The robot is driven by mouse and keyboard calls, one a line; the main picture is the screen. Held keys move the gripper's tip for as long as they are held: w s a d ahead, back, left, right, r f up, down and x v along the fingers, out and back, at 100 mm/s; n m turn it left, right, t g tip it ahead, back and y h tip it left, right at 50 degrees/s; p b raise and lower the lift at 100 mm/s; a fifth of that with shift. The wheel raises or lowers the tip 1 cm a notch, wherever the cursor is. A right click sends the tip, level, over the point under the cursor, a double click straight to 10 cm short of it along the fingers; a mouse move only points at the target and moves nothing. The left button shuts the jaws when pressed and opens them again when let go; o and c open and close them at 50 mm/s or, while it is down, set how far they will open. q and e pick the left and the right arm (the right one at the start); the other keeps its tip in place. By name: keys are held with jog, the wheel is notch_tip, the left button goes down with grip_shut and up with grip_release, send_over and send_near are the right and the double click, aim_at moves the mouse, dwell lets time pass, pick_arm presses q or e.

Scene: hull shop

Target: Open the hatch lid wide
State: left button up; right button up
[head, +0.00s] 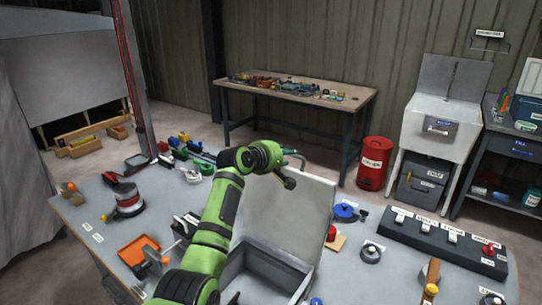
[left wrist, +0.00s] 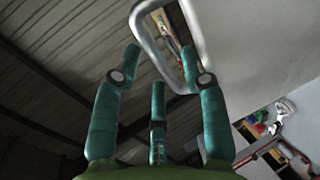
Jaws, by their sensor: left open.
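The hatch lid (head: 292,212) is a pale grey panel in the middle of the head view. It stands raised, roughly upright, at the back of a grey open box (head: 241,262) on the bench. My left gripper (head: 292,166) is at the lid's upper left edge. In the left wrist view, my left gripper (left wrist: 160,62) has its teal fingers apart. A metal loop handle (left wrist: 147,46) lies at the fingertips, beside the grey lid face (left wrist: 262,50); I cannot tell whether they touch. My left arm hides part of the box. My right gripper is not in view.
On the bench (head: 95,205) are an orange tray (head: 139,250), a red-and-grey round tool (head: 127,203), a blue round item (head: 344,212) and a dark switch panel (head: 440,237). Behind stand a cluttered table (head: 300,92), a red bin (head: 374,163) and a grey sink (head: 440,128). Floor lies between.

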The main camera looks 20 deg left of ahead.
pick_arm(q)
jog(key=v, duration=0.7)
jog(key=shift+w, duration=0.1)
